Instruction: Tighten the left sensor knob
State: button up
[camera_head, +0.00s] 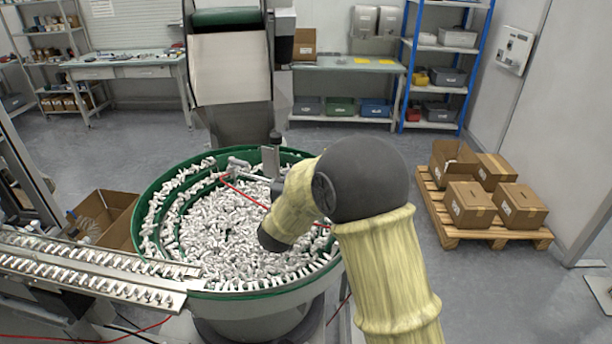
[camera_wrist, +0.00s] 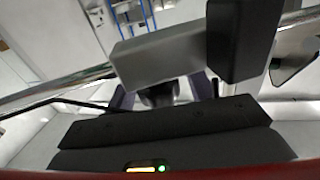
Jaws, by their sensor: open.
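In the head view the round green bowl feeder (camera_head: 164,190) stands left of centre, full of small white-grey parts. A small grey fitting (camera_head: 238,164) sits at its back rim, beside an upright grey bracket with a dark top (camera_head: 275,138). I cannot tell which part is the left sensor knob. My arm reaches over the bowl's right side and its end points down; my fingers do not show there. In the wrist view a broad dark shape, seemingly my gripper (camera_wrist: 165,130), spans the bottom and is open. Beyond it are a grey block (camera_wrist: 165,58) and a black block (camera_wrist: 240,40).
Metal part tracks (camera_head: 90,270) run from the bowl to the left. A hopper chute (camera_head: 232,70) rises behind the bowl. A pallet (camera_head: 490,232) with cardboard boxes stands right, and an open carton (camera_head: 122,215) left. The floor between bowl and pallet is clear.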

jog(key=b+v, duration=0.4)
jog(key=v, duration=1.3)
jog(key=shift+s, duration=0.25)
